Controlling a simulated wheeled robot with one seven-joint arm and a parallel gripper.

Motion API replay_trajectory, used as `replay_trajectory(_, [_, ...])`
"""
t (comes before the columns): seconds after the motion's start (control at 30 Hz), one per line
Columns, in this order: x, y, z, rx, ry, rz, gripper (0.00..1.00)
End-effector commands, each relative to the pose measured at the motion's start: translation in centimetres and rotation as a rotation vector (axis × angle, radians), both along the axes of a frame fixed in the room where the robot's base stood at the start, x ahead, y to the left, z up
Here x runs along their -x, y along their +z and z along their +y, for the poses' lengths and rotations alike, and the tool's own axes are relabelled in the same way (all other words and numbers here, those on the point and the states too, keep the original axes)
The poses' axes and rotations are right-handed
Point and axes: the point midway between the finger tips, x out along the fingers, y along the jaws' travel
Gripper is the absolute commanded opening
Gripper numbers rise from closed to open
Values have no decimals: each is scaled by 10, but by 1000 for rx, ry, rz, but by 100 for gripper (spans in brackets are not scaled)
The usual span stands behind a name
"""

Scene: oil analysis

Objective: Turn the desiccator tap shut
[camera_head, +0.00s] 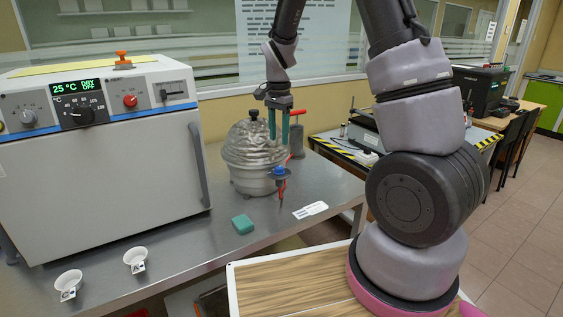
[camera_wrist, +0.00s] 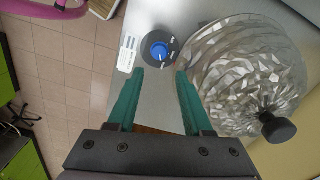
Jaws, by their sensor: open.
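The desiccator (camera_head: 252,160) is a silvery, faceted dome on a pale base with a black knob on top. It stands on the steel bench and fills the right of the wrist view (camera_wrist: 245,75). Its tap has a round blue knob (camera_head: 279,171) on the side, with red parts around and below it. In the wrist view the blue tap knob (camera_wrist: 159,51) has a dark collar with small white marks. My gripper (camera_head: 279,140) is open and empty, its teal fingers pointing down above the tap. In the wrist view the fingertips (camera_wrist: 160,73) lie apart, just short of the knob.
A large white oven (camera_head: 100,150) stands on the left of the bench. A grey object (camera_head: 297,138) stands behind the tap.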

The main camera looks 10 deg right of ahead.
Motion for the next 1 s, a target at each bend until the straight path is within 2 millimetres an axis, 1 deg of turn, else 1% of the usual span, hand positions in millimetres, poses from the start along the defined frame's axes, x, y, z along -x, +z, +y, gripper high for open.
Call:
replay_trajectory(0.17, [2, -27, -1, 1, 0, 5, 51])
replay_trajectory(0.4, [2, -73, -1, 0, -1, 4, 51])
replay_trajectory(0.5, [1, -87, 0, 0, 1, 4, 51])
replay_trajectory(0.6, [1, -97, 0, -1, 0, 3, 51])
replay_trajectory(0.7, [1, -101, -1, 0, 0, 0, 51])
replay_trajectory(0.97, [1, -103, 0, -1, 1, -1, 51])
replay_trajectory(1.0, [1, -103, 0, -1, 1, -1, 47])
